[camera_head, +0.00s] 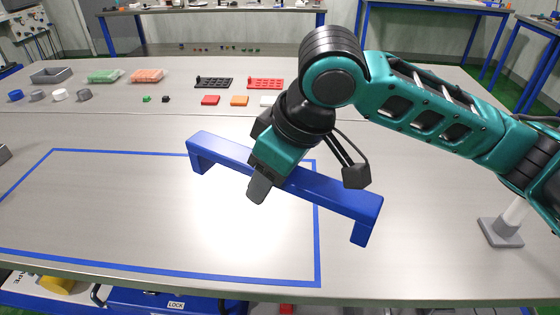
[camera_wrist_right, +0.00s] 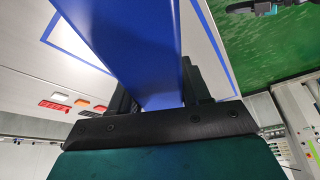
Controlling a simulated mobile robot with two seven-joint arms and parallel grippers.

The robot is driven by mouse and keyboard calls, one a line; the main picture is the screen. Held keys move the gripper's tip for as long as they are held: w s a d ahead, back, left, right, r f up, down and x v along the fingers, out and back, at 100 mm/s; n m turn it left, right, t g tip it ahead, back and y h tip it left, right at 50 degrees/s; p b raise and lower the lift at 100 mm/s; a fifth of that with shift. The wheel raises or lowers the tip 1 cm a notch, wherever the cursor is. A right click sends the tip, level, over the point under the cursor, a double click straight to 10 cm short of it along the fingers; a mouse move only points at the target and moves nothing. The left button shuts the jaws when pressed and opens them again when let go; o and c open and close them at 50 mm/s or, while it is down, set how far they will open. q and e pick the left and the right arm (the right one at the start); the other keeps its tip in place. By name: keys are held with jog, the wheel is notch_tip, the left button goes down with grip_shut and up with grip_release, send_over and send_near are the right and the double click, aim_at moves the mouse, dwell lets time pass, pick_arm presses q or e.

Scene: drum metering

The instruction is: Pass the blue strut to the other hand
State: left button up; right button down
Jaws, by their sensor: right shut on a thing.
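The blue strut (camera_head: 341,196) is a long bar with a short leg at each end. It hangs above the table, sloping down from left to right in the head view. My right gripper (camera_head: 262,178) is shut on the strut near its middle. In the right wrist view the strut (camera_wrist_right: 135,45) runs between the two dark fingers (camera_wrist_right: 160,98). The part of the strut behind the gripper is hidden. My left gripper is not in either view.
A blue taped rectangle (camera_head: 317,240) marks the table (camera_head: 400,130) below the strut. Red and orange blocks (camera_head: 239,101), black and red plates (camera_head: 265,84) and trays (camera_head: 51,75) stand at the back. A grey-based post (camera_head: 500,232) stands at the right. The taped area is clear.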

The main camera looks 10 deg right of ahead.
notch_tip(320, 180, down, 3)
jog(key=w+a+n+g, duration=0.1)
jog(key=w+a+n, duration=0.1)
jog(key=a+n, duration=0.1)
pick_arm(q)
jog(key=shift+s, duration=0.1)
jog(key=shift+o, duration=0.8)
pick_arm(e)
jog(key=s+d+r+m+t+h, duration=0.1)
jog(key=s+d+r+m+t, duration=0.1)
jog(key=d+r+m, duration=0.5)
notch_tip(320, 180, up, 2)
jog(key=shift+s+d+r+m+h, duration=0.1)
jog(key=shift+s+d+m+h, duration=0.2)
jog(key=shift+s+d+m, duration=0.25)
